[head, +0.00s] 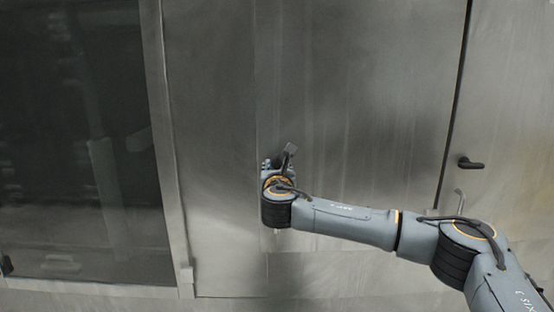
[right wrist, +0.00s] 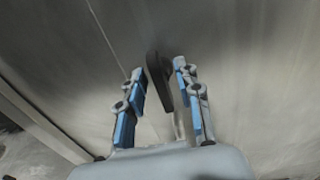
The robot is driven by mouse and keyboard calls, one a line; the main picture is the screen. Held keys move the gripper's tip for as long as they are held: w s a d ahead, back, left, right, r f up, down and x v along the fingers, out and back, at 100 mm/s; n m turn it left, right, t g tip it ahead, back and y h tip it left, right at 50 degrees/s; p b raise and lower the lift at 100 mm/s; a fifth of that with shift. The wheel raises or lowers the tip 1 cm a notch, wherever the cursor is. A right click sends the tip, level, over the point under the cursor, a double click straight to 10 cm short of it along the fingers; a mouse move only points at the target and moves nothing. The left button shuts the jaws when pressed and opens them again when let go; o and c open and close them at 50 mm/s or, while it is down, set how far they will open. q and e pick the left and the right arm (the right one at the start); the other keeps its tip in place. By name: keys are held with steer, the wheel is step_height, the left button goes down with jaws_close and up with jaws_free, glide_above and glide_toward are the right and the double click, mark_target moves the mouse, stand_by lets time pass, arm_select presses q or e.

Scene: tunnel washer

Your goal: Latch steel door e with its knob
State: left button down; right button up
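Steel doors fill the head view, and the brushed steel panel behind my right gripper (head: 270,165) appears to be door e (head: 350,100). In the right wrist view, a black knob (right wrist: 157,76) sticks out from the steel between the two blue-padded fingers of my right gripper (right wrist: 161,82). The fingers stand apart on either side of it, with a visible gap on the right; contact on the left is unclear. A metal bar handle (right wrist: 180,125) shows just below the knob. In the head view my gripper and wrist hide the knob. My left gripper is out of view.
A neighbouring steel door at the right carries a black lever knob (head: 470,163) and a bar handle (head: 460,202). A dark glazed panel (head: 70,130) in a steel frame stands at the left. My right arm crosses the lower right, close before the steel front.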

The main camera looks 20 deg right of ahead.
steer(key=shift+w+d, duration=0.1)
steer(key=shift+w, duration=0.4)
jaws_close()
